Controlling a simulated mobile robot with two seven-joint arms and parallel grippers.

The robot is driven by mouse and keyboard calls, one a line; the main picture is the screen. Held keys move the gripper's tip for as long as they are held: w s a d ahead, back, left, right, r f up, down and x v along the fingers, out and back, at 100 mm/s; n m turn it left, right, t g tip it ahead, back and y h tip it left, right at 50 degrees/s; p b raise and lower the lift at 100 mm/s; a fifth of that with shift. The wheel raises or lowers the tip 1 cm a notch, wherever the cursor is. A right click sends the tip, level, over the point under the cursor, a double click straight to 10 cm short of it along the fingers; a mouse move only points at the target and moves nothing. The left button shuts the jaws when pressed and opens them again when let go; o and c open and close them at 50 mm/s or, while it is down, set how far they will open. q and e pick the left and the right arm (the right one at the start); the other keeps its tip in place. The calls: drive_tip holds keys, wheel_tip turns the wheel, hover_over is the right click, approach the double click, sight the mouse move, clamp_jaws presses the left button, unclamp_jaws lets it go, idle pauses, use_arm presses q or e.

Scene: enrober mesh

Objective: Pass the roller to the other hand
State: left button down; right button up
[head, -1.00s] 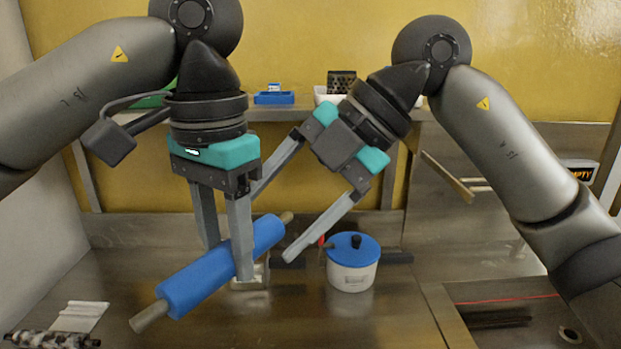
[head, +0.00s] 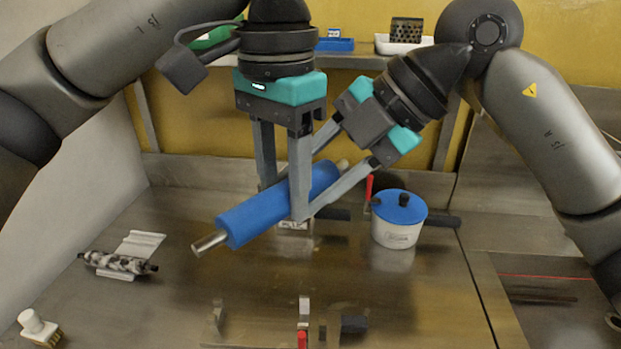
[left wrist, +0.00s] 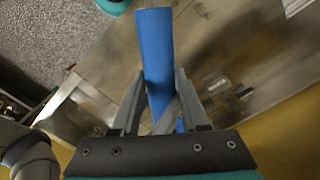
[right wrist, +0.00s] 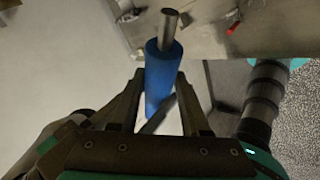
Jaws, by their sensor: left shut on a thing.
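The blue roller (head: 245,221) with metal shaft ends is held tilted above the steel table, its near end at lower left in the head view. My left gripper (head: 284,204) is shut on its middle. My right gripper (head: 302,190) reaches in from the right with its fingers apart around the roller, close to the left fingers; contact is not clear. In the left wrist view, the roller (left wrist: 155,50) runs between the fingers. In the right wrist view, the roller (right wrist: 164,70) lies between the open fingertips, its shaft end pointing away.
A white pot with a blue lid (head: 398,220) stands right of the grippers. A mottled roller (head: 118,262) and a white-handled brush (head: 38,328) lie at left. Small fixtures (head: 303,312) stand at the front. A shelf behind holds a blue tray (head: 334,44).

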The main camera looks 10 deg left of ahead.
clamp_jaws()
use_arm(q)
drive_tip(key=shift+c, duration=1.7)
unclamp_jaws()
drive_tip(key=shift+r, duration=0.1)
